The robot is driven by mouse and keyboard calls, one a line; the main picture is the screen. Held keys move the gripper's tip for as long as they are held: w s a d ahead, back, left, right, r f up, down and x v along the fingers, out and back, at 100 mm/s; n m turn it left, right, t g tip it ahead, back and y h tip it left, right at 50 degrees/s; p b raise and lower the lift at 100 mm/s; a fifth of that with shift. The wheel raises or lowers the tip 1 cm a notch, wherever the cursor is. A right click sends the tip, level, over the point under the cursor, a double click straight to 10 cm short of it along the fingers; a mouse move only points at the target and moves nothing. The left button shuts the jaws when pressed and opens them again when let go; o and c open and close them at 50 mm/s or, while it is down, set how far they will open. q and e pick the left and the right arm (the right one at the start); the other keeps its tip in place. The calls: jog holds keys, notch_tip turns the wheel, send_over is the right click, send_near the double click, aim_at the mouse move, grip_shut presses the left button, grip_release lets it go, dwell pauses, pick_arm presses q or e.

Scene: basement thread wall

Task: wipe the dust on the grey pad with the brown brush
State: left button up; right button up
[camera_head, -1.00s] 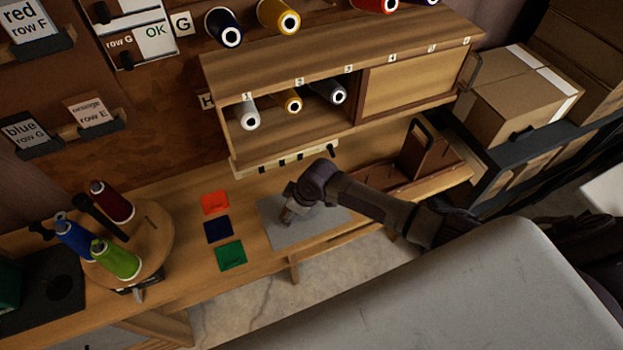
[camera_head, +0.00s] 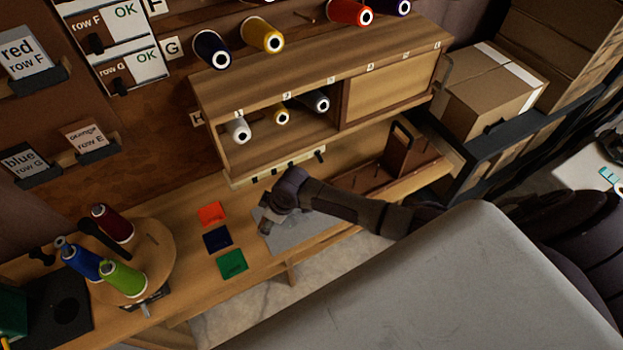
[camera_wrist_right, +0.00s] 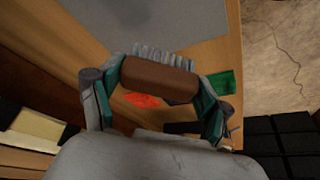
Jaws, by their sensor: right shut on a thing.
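The grey pad (camera_head: 300,232) lies on the wooden bench, right of the coloured squares. My right gripper (camera_head: 266,222) is over the pad's left part, its arm coming in from the right. In the right wrist view, my right gripper (camera_wrist_right: 156,84) is shut on the brown brush (camera_wrist_right: 158,78), one finger at each end. The brush's pale bristles face the grey pad (camera_wrist_right: 165,18); I cannot tell whether they touch it. In the head view the brush is hard to tell from the gripper. I cannot make out dust on the pad. My left gripper is not in view.
Orange (camera_head: 212,214), dark blue (camera_head: 217,239) and green (camera_head: 232,263) squares lie left of the pad. A round wooden stand (camera_head: 158,245) with spools is further left. A wooden shelf unit (camera_head: 330,82) rises behind the pad. A brown holder (camera_head: 402,152) stands to the right.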

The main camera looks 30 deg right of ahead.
notch_tip(320, 180, up, 2)
jog(key=shift+a+r+p, duration=0.1)
jog(key=shift+a+p, duration=0.05)
jog(key=shift+p, duration=0.45)
jog(key=shift+w+a+r+p, duration=0.1)
jog(key=shift+r+p, duration=0.4)
jog(key=shift+r, duration=0.1)
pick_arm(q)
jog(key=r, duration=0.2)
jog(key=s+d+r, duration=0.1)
pick_arm(e)
jog(key=shift+r, duration=0.2)
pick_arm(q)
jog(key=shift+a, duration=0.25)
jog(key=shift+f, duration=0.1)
pick_arm(e)
jog(key=shift+f, duration=0.1)
